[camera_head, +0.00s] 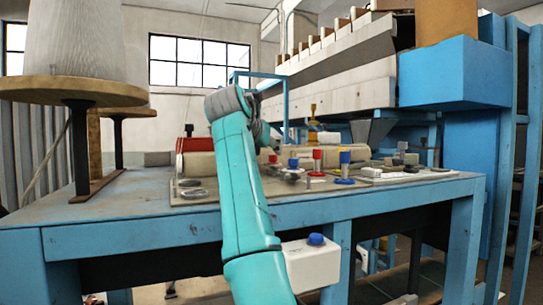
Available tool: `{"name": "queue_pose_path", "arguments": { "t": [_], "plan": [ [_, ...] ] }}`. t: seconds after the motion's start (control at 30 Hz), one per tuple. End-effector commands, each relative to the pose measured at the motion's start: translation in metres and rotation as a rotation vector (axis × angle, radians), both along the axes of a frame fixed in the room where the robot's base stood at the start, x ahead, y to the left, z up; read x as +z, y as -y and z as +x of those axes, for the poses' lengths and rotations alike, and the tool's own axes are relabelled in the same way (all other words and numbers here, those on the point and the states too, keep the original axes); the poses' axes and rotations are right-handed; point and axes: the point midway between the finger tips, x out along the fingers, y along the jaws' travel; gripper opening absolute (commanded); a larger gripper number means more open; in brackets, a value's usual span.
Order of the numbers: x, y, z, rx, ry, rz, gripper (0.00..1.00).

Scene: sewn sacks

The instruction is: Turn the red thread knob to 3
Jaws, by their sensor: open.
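A red knob (317,155) stands upright on the workbench, right of my arm. A blue knob (345,158) on a round blue base stands just right of it. My teal arm rises in front of the bench and bends over it. My gripper (291,175) seems to be the small dark shape low over the bench, just left of the red knob, open and apart from it. Its fingers are small and partly hidden. Another small blue top (293,163) and a small red piece (273,158) show beside it. Any numbers on the knob are too small to read.
The blue-framed workbench (140,234) fills the middle. A large thread cone (75,45) stands on a round stand at left. A red-ended roller (196,146) lies behind my arm. A white box with a blue button (313,263) hangs at the front. A blue machine column stands at right.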

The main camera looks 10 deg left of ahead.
Motion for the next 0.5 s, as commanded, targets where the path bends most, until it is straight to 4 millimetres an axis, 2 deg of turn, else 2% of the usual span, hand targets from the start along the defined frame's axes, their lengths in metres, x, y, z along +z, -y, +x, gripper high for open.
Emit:
{"name": "queue_pose_path", "arguments": {
  "t": [0.2,0.5],
  "plan": [
    [-0.011,0.004,0.029,-0.001,-0.001,-0.001,0.50],
    [-0.018,0.006,0.045,-0.001,0.000,0.001,0.50]
  ]
}}
